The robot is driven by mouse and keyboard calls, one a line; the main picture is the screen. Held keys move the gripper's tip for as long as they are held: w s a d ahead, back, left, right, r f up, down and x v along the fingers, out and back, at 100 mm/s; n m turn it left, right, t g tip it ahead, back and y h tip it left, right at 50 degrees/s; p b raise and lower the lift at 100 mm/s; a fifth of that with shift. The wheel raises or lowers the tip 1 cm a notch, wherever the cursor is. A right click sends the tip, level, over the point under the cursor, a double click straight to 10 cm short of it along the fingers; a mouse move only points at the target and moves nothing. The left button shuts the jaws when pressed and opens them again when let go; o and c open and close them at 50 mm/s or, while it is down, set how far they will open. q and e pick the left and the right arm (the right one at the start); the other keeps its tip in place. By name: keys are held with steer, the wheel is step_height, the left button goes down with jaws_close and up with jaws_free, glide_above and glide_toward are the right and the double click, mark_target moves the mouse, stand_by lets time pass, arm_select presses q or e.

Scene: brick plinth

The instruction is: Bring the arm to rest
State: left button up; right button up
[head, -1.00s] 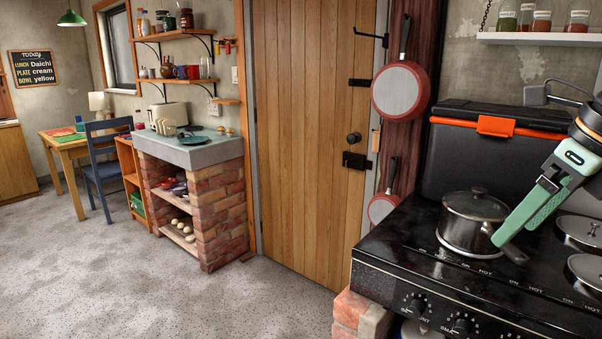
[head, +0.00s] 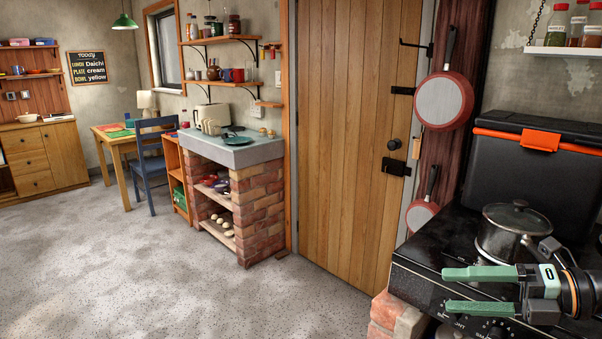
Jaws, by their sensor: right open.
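My right gripper (head: 480,289) is at the lower right of the head view, in front of the stove. Its two green fingers point left and are spread apart, with nothing between them. The fingers show in front of the stove's front edge and knobs. A lidded steel pot (head: 505,236) stands on the black stove (head: 445,240), just behind the gripper in the picture. My left gripper is not in view.
A black box with an orange latch (head: 540,140) stands at the back of the stove. Red pans (head: 444,100) hang beside the wooden door (head: 345,130). A brick plinth (head: 260,205) with a grey top stands left of the door. The speckled floor (head: 150,270) is clear.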

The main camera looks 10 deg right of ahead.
step_height(320, 180, down, 21)
steer(key=s+m+t+h+p, duration=0.3)
steer(key=m+t+h, duration=0.55)
steer(key=m, duration=1.35)
steer(key=s+a+f+m+g+h+p, duration=0.2)
steer(key=s+a+f+m+g, duration=0.5)
steer(key=s+a+f, duration=0.5)
step_height(320, 180, down, 2)
steer(key=shift+s+a+m+p, duration=0.25)
steer(key=shift+a+m+p, duration=0.05)
steer(key=shift+m, duration=0.6)
steer(key=shift+c, duration=0.4)
